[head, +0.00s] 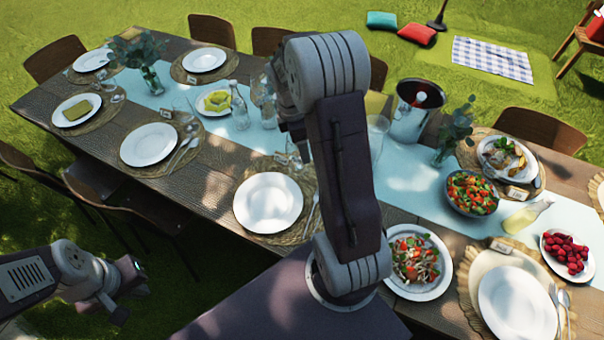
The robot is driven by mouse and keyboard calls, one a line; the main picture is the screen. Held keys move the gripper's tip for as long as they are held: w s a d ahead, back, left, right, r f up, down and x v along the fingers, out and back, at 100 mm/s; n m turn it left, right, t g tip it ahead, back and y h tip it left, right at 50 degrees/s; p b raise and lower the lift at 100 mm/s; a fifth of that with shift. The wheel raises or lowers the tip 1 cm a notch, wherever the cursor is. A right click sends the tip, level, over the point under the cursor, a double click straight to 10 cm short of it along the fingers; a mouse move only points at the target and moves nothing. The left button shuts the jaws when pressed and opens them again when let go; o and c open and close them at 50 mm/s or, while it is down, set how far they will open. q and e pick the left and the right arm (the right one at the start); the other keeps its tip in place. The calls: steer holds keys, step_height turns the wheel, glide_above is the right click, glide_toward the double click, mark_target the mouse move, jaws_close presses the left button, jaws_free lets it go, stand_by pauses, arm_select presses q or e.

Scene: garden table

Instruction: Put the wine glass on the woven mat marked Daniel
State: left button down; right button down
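A clear stemmed glass (377,132) stands right of my raised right arm, partly hidden by it. Other clear glasses (262,97) stand left of that arm near a bottle. I cannot tell which glass is the task's. Round woven mats lie under the plates: one at front centre (252,236), one at front left (130,166), one at front right (470,285). Small name cards stand by them, but their writing is too small to read. My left gripper (127,291) is low at the left, off the table; its fingers are unclear. My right gripper is mostly hidden behind its arm.
A metal ice bucket (412,112), a leafy vase (453,137), salad bowls (472,193) and a raspberry plate (565,254) crowd the right half. A bottle (239,108) and another vase (150,78) stand left. Bare wood (215,172) shows between the left and centre settings.

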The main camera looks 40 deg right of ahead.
steer(key=s+d+f+n+t+b, duration=0.2)
steer(key=d+f+n+b, duration=0.1)
steer(key=d+n, duration=0.75)
steer(key=w+a+f+p, duration=0.1)
steer(key=w+a+f, duration=0.2)
steer(key=w+f, duration=0.6)
step_height(320, 180, down, 2)
steer(key=shift+w+a+f, duration=0.1)
steer(key=shift+w+a, duration=0.2)
steer(key=shift+a, duration=0.1)
steer(key=shift+m, duration=0.25)
steer(key=shift+c, duration=1.1)
jaws_free()
